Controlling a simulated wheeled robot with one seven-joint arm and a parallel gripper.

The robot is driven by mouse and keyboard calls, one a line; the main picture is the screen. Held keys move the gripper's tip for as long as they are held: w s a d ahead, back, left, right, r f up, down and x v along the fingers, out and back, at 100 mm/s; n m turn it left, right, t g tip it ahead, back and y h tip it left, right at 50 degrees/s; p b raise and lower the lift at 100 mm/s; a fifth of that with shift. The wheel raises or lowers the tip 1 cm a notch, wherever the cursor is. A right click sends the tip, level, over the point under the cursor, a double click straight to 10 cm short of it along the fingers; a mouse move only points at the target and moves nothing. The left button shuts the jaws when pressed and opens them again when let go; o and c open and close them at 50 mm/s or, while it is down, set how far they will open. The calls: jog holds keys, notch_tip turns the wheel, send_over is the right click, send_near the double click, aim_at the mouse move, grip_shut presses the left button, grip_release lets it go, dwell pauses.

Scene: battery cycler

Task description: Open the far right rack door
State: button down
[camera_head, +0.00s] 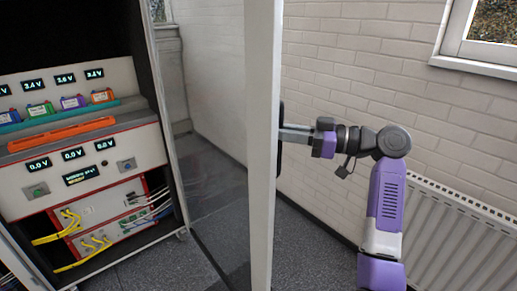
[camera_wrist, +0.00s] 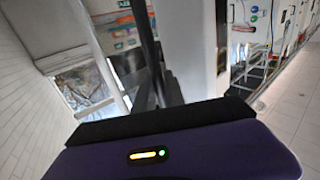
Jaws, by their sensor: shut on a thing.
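The rack door (camera_head: 262,150) stands swung open from the rack (camera_head: 160,110), seen nearly edge-on as a tall pale panel with a glass pane in the middle of the head view. A dark handle (camera_head: 280,138) is on its right-hand face. My gripper (camera_head: 284,133) reaches in from the right and is shut on that handle. Its fingertips are partly hidden at the handle. In the wrist view, the purple wrist housing fills the bottom, and the grip itself cannot be made out clearly.
The open rack holds several coloured battery cells (camera_head: 72,102), an orange bar (camera_head: 62,134), voltage displays and yellow cables (camera_head: 68,232). A white brick wall (camera_head: 340,70) and a radiator (camera_head: 450,235) stand close on the right, beside my arm. Grey floor is free between rack and door.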

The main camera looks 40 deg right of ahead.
jog(key=d, duration=0.2)
jog(key=shift+w+d+b, duration=0.25)
jog(key=shift+d+b, duration=0.05)
jog(key=shift+d, duration=0.1)
jog(key=c, duration=1.4)
grip_release()
jog(key=shift+f, duration=0.1)
jog(key=shift+s, duration=0.1)
jog(key=v, duration=0.7)
jog(key=shift+s+d+b, duration=0.2)
jog(key=shift+s+b, duration=0.05)
jog(key=shift+b, duration=0.2)
